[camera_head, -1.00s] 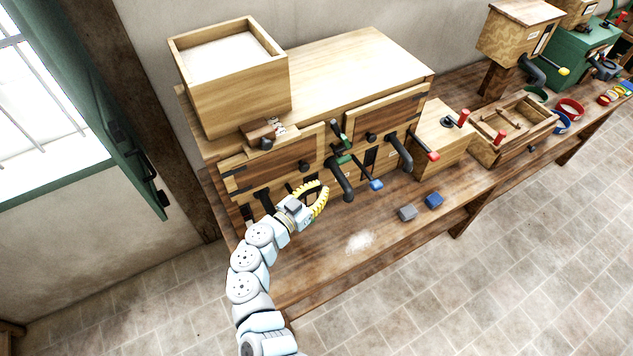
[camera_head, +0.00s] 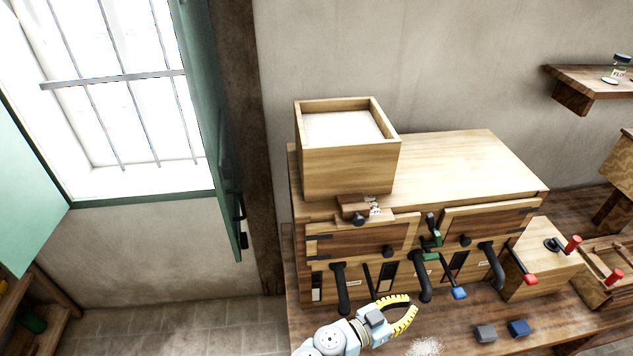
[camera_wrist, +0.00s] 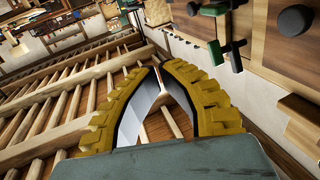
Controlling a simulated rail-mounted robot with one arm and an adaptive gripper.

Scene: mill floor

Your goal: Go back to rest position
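My gripper (camera_head: 414,303) has yellow ribbed fingers. In the head view it is low in the picture, in front of the wooden mill cabinet (camera_head: 470,160) and above the bench. In the wrist view the fingers (camera_wrist: 160,68) curve inward, with a narrow gap between their tips. Nothing is held between them. A black handle (camera_head: 340,290) on the cabinet front is just behind and left of the gripper. I see no contact with either.
An open wooden box of white material (camera_head: 350,170) stands on the cabinet. A grey block (camera_head: 485,333), a blue block (camera_head: 518,328) and a white powder patch (camera_head: 427,346) lie on the bench. Levers stick out from the cabinet front. A green shutter (camera_head: 215,120) stands left.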

